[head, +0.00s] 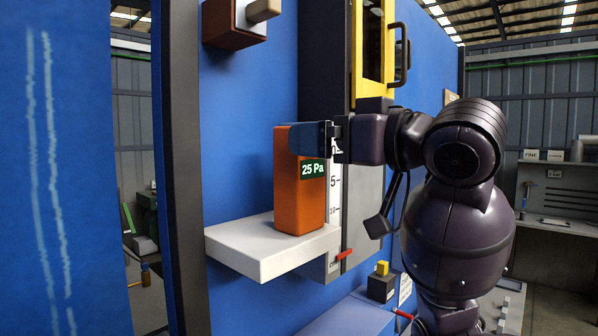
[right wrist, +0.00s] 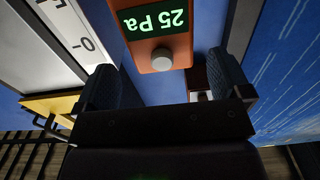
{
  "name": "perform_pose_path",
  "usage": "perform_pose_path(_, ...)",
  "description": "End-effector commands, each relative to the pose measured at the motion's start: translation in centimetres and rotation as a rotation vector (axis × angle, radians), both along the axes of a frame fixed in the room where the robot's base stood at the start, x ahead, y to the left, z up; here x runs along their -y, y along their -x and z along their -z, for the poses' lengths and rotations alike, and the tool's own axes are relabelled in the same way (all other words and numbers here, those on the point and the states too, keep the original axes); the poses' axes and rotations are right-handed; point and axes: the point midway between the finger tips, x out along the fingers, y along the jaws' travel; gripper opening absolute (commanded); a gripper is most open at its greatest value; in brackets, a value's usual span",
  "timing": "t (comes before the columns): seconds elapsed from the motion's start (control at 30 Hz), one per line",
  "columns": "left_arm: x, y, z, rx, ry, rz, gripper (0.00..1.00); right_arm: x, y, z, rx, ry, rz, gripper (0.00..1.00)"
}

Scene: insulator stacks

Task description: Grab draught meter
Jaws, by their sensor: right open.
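The draught meter is an orange upright box (head: 298,205) with a green "25 Pa" display. It stands on a white shelf (head: 262,252) fixed to the blue wall. My right gripper (head: 312,138) is at the upper part of the meter, one blue finger showing across its top right edge. In the right wrist view the meter (right wrist: 146,50) appears upside down, with its display and a grey knob (right wrist: 162,59). There my right gripper (right wrist: 165,82) is open, its two fingers spread to either side of the meter, with gaps visible. My left gripper is not in view.
A scale strip (head: 334,195) and a dark-and-yellow panel (head: 372,50) with a handle stand right behind the meter. A brown box with a knob (head: 232,25) is on the wall above. A small black block with a yellow top (head: 381,287) lies below right.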

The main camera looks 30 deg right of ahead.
Motion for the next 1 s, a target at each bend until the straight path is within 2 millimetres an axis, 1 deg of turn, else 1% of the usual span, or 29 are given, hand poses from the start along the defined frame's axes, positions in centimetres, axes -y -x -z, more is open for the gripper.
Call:
perform_pose_path(0.3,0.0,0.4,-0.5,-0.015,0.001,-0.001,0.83,-1.6,-3.6,0.0,-0.004,-0.003,-0.001,0.96)
perform_pose_path(0.4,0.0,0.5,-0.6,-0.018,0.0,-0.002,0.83,-1.9,-4.4,0.0,-0.002,-0.002,-0.002,0.96)
perform_pose_path(0.5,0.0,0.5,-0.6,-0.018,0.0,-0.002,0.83,-1.9,-4.7,0.1,-0.002,-0.002,0.0,0.96)
perform_pose_path(0.7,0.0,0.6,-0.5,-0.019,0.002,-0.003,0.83,-2.0,-4.7,0.1,0.0,-0.001,0.0,0.96)
perform_pose_path(0.87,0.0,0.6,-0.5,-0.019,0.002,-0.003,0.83,-2.0,-4.7,0.1,0.0,-0.001,0.0,0.71)
perform_pose_path(1.0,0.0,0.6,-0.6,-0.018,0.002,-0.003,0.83,-2.0,-4.7,0.1,0.0,-0.001,0.0,0.5)
